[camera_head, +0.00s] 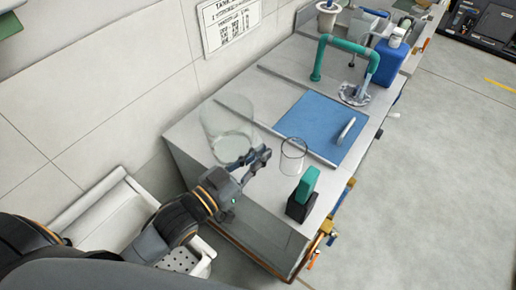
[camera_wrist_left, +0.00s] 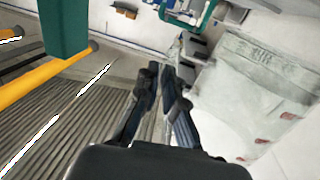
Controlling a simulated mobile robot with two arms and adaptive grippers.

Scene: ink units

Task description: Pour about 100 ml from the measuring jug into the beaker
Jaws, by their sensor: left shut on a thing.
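The measuring jug (camera_head: 222,122) is the large clear vessel at the counter's near left, with pale liquid low inside. It looks about upright; I cannot tell whether its base touches the counter. Its clear wall with red marks fills the right of the left wrist view (camera_wrist_left: 262,85). My left gripper (camera_head: 262,157) is at the jug's right side, its fingers (camera_wrist_left: 166,78) nearly together on the jug's handle, which they mostly hide. The beaker (camera_head: 293,157), a smaller clear glass with a dark rim, stands right of the gripper, apart from it, and looks empty. My right gripper is not in view.
Behind are a blue panel with a handle (camera_head: 318,122), a green pipe tap (camera_head: 347,47) and a blue container (camera_head: 388,62). A wall sign (camera_head: 231,24) hangs at the back.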

